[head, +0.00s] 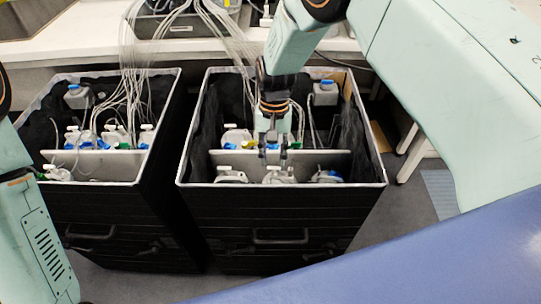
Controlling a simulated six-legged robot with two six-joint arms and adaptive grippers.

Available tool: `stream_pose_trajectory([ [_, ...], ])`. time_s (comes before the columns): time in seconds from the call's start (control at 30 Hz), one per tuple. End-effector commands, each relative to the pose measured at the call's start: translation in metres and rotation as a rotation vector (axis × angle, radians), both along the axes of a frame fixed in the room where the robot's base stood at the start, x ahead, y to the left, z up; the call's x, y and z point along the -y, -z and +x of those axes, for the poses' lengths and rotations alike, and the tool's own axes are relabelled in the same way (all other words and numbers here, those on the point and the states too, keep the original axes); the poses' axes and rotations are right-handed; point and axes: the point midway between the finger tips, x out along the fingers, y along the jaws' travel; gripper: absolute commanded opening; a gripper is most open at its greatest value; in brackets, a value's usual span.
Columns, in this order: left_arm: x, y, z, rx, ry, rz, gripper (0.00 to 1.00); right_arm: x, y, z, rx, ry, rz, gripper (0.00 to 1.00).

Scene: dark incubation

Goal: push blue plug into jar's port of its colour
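My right gripper (273,153) points straight down over the right black box, near the pale divider inside it. Its two dark fingertips look apart, with a gap between them, and I make out no plug there. White-capped jars stand in front of the divider, including a front middle jar (277,175) just below the fingertips. A jar with a blue part (328,175) stands at the front right. Behind the divider are more jars (236,136), with small blue and yellow parts. The ports and a loose blue plug are too small to tell. My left gripper is out of view.
The right box (283,186) has upright walls and a pale rim around the jars. A left box (92,183) holds similar jars. Thin clear tubes (222,30) run down into both boxes from the white bench (85,40) behind.

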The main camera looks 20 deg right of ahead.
Motion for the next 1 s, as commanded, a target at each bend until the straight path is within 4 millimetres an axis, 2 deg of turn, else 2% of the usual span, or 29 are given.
stream_pose_trajectory([
  [0.27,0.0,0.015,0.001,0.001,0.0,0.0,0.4,-0.003,0.021,-0.008,-0.001,-0.001,0.0,0.31],
  [0.53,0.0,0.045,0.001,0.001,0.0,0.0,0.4,-0.007,0.064,-0.016,0.0,-0.002,0.0,0.31],
  [0.7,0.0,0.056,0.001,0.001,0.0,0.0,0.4,-0.009,0.091,-0.02,0.0,-0.002,-0.001,0.31],
  [0.8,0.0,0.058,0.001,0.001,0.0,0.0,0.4,-0.01,0.097,-0.02,0.0,-0.001,0.0,0.31],
  [1.0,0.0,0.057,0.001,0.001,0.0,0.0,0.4,-0.01,0.097,-0.018,0.001,-0.001,0.0,0.31],
])
